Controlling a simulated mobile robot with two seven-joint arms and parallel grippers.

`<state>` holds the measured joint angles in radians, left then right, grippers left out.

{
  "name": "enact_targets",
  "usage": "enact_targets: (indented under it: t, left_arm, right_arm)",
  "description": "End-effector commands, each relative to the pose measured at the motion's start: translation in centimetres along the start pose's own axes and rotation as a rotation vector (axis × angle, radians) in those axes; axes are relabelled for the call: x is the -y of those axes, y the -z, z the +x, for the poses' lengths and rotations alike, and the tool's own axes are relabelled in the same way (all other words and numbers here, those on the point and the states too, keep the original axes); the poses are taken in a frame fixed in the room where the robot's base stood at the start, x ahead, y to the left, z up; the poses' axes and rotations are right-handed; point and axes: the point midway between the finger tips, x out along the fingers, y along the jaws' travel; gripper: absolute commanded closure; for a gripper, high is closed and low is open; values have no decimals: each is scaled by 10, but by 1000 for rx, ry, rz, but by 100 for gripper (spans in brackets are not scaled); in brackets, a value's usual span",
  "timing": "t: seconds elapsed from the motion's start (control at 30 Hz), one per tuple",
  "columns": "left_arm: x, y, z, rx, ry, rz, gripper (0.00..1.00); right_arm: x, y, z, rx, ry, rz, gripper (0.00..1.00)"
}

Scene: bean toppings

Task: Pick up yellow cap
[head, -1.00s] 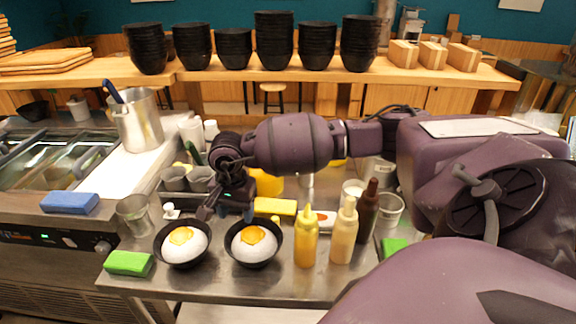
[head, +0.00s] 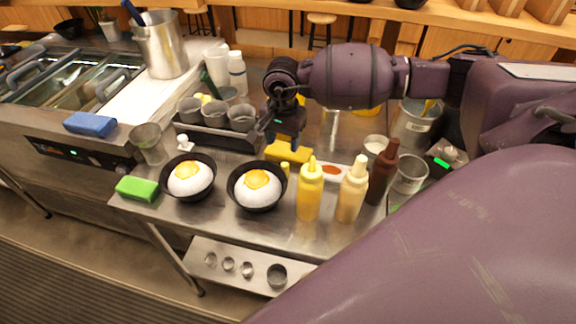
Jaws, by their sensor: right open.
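A small yellow cap-like piece (head: 285,168) stands on the steel counter just behind the right-hand bowl (head: 258,187) and left of the yellow squeeze bottle (head: 309,192). It is small and partly hidden, so I cannot be sure it is the cap. My right gripper (head: 281,137) points down, open and empty, behind it and above the yellow block (head: 288,153). A small white knob-like piece (head: 183,143) stands behind the left bowl (head: 189,178). My left gripper is out of view.
A cream bottle (head: 352,190) and a brown bottle (head: 383,173) stand right of the yellow bottle. A black rack with metal cups (head: 216,138) is left of the gripper. A green sponge (head: 137,189) lies at the front left edge. Little free room lies between these.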

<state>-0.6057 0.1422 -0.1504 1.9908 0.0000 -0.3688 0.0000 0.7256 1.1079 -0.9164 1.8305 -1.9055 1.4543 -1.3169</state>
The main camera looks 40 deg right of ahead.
Motion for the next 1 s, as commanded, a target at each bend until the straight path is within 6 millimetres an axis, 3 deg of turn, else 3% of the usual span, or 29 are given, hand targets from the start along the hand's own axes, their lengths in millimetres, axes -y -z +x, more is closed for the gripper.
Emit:
enact_targets:
  t: [0.2,0.47,0.7,1.0]
  left_arm:
    - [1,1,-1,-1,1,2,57]
    - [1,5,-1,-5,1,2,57]
    - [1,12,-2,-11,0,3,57]
    - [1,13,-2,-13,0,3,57]
  right_arm:
    - [-1,0,32,1,-2,0,45]
    - [-1,2,54,1,-1,0,45]
    - [-2,6,86,2,0,0,45]
    - [-2,6,97,1,2,-1,45]
